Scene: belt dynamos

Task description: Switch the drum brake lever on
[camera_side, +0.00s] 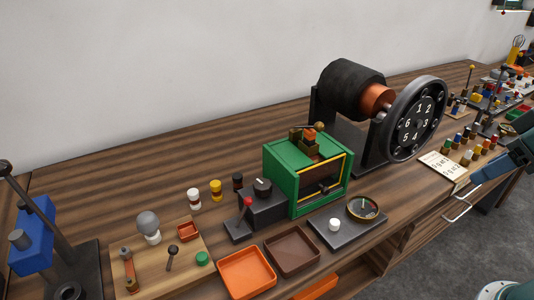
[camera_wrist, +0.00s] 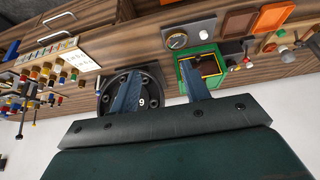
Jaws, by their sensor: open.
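A small lever with a red knob (camera_side: 247,203) stands on a dark block in front of a black box with a round knob (camera_side: 263,188); I cannot tell for certain that it is the drum brake lever. To its right, a black drum (camera_side: 350,88) with a copper end is joined to a black numbered wheel (camera_side: 415,120). In the wrist view the wheel (camera_wrist: 148,88) is partly hidden behind a finger. My gripper (camera_wrist: 160,72) is open, with nothing between its fingers. In the side view its blue finger (camera_side: 490,164) is at the right edge, well away from the red-knobbed lever.
A green box (camera_side: 290,181) stands between the lever and wheel. Near the front lie a gauge plate (camera_side: 345,236), a brown tray (camera_side: 292,251) and an orange tray (camera_side: 246,272). A wooden board (camera_side: 205,245) holds small parts at left. A card (camera_side: 440,164) and colourful pegs are at right.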

